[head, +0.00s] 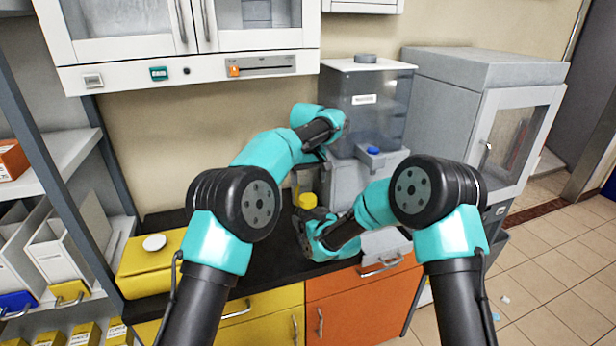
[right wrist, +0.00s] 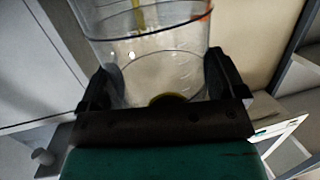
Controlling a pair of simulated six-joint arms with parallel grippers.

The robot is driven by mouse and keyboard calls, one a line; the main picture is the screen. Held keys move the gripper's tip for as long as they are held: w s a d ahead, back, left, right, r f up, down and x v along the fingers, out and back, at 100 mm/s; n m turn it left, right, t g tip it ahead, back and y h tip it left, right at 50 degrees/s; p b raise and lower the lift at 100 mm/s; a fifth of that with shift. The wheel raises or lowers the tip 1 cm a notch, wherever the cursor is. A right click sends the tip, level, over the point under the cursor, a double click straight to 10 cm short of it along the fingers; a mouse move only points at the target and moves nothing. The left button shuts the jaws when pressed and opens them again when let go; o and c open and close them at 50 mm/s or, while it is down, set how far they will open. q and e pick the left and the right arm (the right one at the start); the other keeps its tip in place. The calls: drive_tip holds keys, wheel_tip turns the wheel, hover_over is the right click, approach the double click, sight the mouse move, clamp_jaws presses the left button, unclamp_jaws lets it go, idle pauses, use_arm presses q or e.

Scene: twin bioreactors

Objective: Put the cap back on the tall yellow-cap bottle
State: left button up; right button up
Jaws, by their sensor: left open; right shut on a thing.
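The yellow cap (head: 307,201) shows in the head view just above my right gripper (head: 303,228). I cannot tell whether it is seated on the bottle. In the right wrist view, my right gripper (right wrist: 165,90) is shut around a clear, see-through bottle (right wrist: 150,60), with a finger on each side. A little yellow shows through the bottle's wall. In the head view the bottle is mostly hidden behind the gripper and arm. My left gripper (head: 318,153) is open, above and behind the yellow cap, close to the dark tank; its fingertips are partly hidden.
A dark see-through tank (head: 380,105) on a grey base stands behind the grippers. A grey cabinet with a glass door (head: 510,130) is at right. A yellow box with a white round lid (head: 154,242) sits on the left of the dark counter (head: 265,262). A wall cupboard hangs above.

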sight(308, 198)
use_arm(q)
drive_tip(key=n, duration=0.4)
drive_tip(key=shift+r+n, duration=0.2)
drive_tip(key=shift+n, duration=0.2)
drive_tip(key=shift+f, duration=0.1)
drive_tip(key=shift+f, duration=3.95)
